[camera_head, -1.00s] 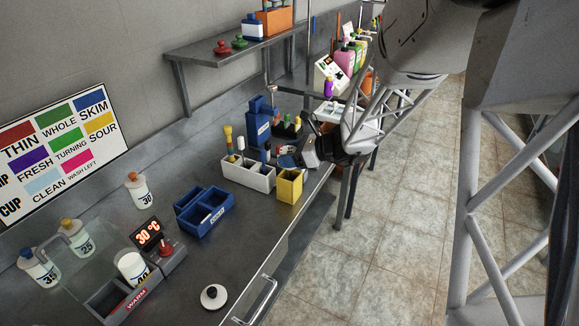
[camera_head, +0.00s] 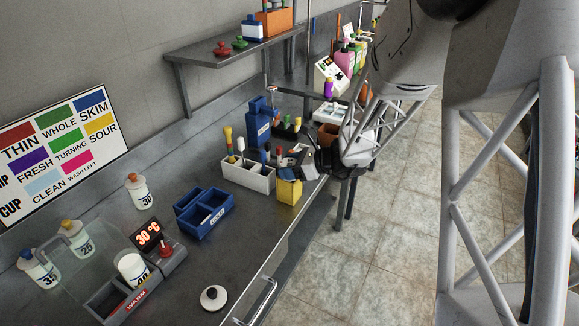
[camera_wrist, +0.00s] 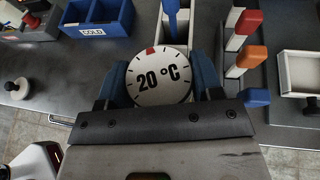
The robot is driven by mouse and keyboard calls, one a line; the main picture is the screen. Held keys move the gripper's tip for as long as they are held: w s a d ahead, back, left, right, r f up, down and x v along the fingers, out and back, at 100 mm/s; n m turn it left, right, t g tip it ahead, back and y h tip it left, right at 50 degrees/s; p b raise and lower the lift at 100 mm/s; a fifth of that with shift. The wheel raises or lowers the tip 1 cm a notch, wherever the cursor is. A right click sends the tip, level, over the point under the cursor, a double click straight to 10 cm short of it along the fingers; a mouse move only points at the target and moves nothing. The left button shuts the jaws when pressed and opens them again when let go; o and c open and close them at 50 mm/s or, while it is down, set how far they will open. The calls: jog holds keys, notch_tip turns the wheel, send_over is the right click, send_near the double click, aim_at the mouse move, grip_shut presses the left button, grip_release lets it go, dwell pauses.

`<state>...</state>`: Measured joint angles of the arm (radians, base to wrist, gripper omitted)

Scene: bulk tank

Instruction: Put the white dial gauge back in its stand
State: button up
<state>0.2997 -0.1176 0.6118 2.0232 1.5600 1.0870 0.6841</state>
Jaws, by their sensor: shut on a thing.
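The white dial gauge (camera_wrist: 158,78), a round face reading "20 °C" with black ticks and a red mark at the top, shows in the wrist view between the blue fingers of my gripper (camera_wrist: 160,84). The gripper is shut on it, with the face towards the wrist camera. In the head view my gripper (camera_head: 291,160) is over the front edge of the bench, just above a yellow box (camera_head: 289,193) and partly covering it. The gauge is small and unclear there. I cannot make out which thing is its stand.
A white bin (camera_head: 246,178) with upright tools stands left of the yellow box. The blue COLD tub (camera_head: 207,222) is nearer on the bench (camera_head: 240,250). A blue device (camera_head: 260,122) stands behind the bin. In the wrist view, red-, orange- and blue-ended pieces (camera_wrist: 243,55) stand close right of the gauge.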

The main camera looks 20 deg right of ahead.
jog(key=shift+f, duration=0.15)
jog(key=o, duration=1)
jog(key=shift+r, duration=0.2)
jog(key=v, duration=1.2)
